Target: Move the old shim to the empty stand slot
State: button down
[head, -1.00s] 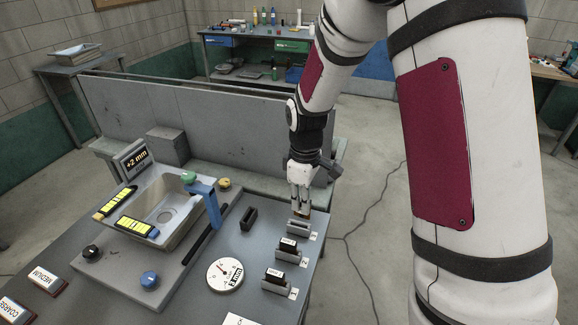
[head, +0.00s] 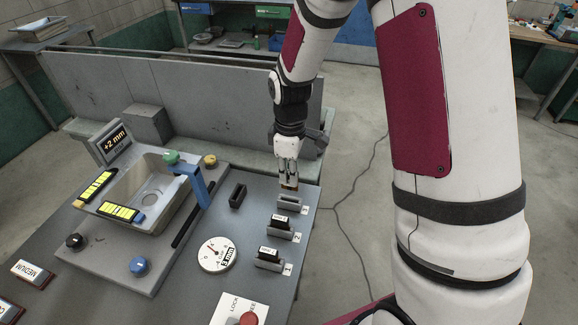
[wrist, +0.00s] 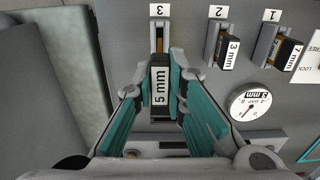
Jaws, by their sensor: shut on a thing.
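My gripper (head: 288,184) is shut on a dark shim labelled 5 mm (wrist: 160,86), whose label faces the wrist camera. Its lower part is hidden from view. In the head view the gripper is just behind stand slot 3 (head: 290,204), which looks empty. In the wrist view slot 3 (wrist: 160,35) lies just beyond the shim, roughly in line with it. I cannot tell the height gap. Stand slot 2 (head: 286,235) holds a shim labelled 3 mm (wrist: 229,51).
A dark slotted block (head: 237,195) stands left of the stand slots and looks empty. A round dial (head: 217,254) and a red button (head: 249,320) are nearer. The bench's right edge is close to the slots.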

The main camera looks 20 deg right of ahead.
aim_at(290, 189)
jog(key=shift+f+b, duration=0.45)
jog(key=shift+f, duration=1.1)
jog(key=shift+f+b, duration=0.55)
jog(key=shift+f, duration=1.5)
dwell(1.0)
jog(key=c, duration=1.5)
grip_release()
jog(key=shift+c, duration=0.2)
notch_tip(290, 189, up, 12)
jog(key=shift+r, duration=0.1)
jog(key=shift+r, duration=0.1)
jog(key=s+r+m+t, duration=0.5)
jog(key=s+r+m, duration=0.5)
jog(key=s+r, duration=0.7)
jog(key=s, duration=0.3)
jog(key=shift+s+r+m, duration=0.15)
jog(key=shift+r+m, duration=0.15)
jog(key=shift+m, duration=0.1)
